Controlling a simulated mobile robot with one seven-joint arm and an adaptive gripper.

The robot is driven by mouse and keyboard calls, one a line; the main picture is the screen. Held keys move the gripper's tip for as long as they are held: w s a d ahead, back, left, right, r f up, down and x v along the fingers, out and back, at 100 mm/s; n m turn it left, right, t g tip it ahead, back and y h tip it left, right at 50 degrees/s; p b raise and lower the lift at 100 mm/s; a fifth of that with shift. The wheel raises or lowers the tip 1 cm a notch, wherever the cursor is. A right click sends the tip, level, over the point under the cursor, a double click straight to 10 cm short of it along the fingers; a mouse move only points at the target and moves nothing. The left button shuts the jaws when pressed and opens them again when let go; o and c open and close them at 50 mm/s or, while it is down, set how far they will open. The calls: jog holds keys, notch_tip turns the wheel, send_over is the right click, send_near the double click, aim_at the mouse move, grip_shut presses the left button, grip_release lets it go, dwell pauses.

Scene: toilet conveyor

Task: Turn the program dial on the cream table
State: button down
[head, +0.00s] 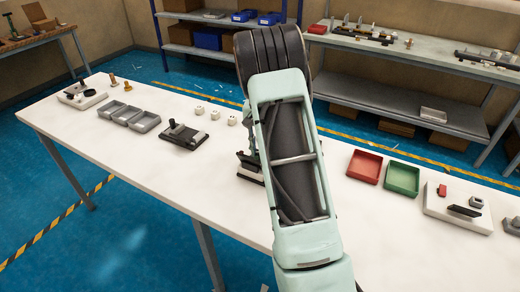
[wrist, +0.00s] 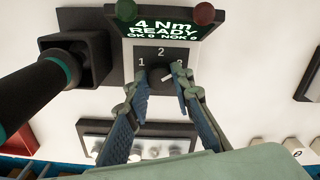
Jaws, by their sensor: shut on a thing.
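The program dial (wrist: 160,74) is a small dark knob on a black panel below the numbers 1, 2 and 3 in the wrist view. My gripper (wrist: 159,78) is shut on it, one finger on each side. A short pale mark shows beside the right finger, which partly covers the 3. Above the dial, a display (wrist: 163,30) reads "4 Nm READY, OK 0, NOK 0". The device stands on the cream table (head: 100,135); in the head view my arm hides the dial and my fingertips.
A black holder (wrist: 85,60) with a dark-handled tool (wrist: 45,92) is close left of my fingers. A tray of metal parts (wrist: 150,140) lies near them. Red (head: 364,167) and green (head: 403,178) bins stand right of my arm. Small white blocks (head: 215,115) sit left.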

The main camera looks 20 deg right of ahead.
jog(key=shift+m, duration=0.4)
jog(key=c, duration=1.7)
grip_release()
jog(key=shift+r, duration=0.1)
notch_tip(320, 180, up, 12)
jog(key=shift+f, duration=0.1)
